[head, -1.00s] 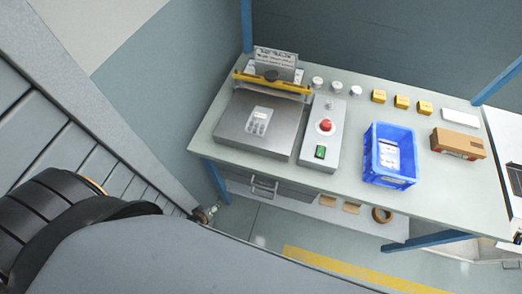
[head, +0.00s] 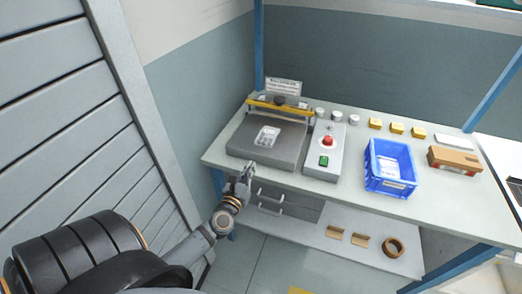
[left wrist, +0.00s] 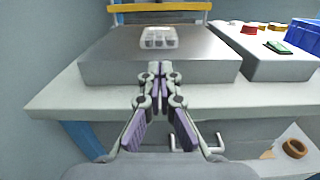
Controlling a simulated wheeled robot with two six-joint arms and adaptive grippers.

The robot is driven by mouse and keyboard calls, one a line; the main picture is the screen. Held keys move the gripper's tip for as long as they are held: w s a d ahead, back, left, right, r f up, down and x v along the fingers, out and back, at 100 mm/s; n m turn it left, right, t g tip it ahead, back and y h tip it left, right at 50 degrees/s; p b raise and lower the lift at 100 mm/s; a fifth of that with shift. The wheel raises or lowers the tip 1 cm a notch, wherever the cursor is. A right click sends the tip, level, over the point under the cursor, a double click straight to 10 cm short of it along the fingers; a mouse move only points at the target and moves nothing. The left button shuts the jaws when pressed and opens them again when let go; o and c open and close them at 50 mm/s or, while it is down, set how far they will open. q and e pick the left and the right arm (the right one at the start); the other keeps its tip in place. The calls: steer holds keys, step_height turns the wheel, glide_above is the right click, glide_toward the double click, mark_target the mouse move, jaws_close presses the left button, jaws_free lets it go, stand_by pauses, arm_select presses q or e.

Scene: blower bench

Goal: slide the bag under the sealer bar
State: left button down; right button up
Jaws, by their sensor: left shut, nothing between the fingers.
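The bag (head: 267,136) is a small clear pouch with pale items in it. It lies flat on the grey metal plate of the sealer (head: 284,152), and it also shows in the left wrist view (left wrist: 159,38). The yellow sealer bar (head: 279,108) runs across the back of the plate, behind the bag and apart from it. My left gripper (head: 247,171) is shut and empty, in front of the bench's front edge. In the left wrist view its fingertips (left wrist: 160,68) meet in front of the plate, short of the bag. My right gripper is not in view.
A control box (head: 323,155) with a red button and green switch stands right of the plate. A blue crate (head: 387,181), yellow blocks (head: 397,128) and a brown box (head: 454,160) are further right.

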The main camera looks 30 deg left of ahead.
arm_select(q)
glide_toward(263, 144)
steer(key=x, duration=0.6)
steer(key=shift+w+a+p, duration=0.1)
steer(key=shift+w+p, duration=0.05)
steer(key=shift+p, duration=0.15)
steer(key=shift+w, duration=0.3)
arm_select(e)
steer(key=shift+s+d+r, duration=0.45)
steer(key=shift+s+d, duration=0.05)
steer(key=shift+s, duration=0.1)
arm_select(q)
steer(key=b+x, duration=0.1)
steer(key=x, duration=0.1)
steer(key=shift+w+a, duration=0.1)
steer(key=shift+w, duration=0.25)
steer(key=shift+w+a+f, duration=0.1)
steer(key=shift+w, duration=0.35)
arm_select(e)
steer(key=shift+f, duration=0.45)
arm_select(q)
steer(key=shift+s, duration=0.1)
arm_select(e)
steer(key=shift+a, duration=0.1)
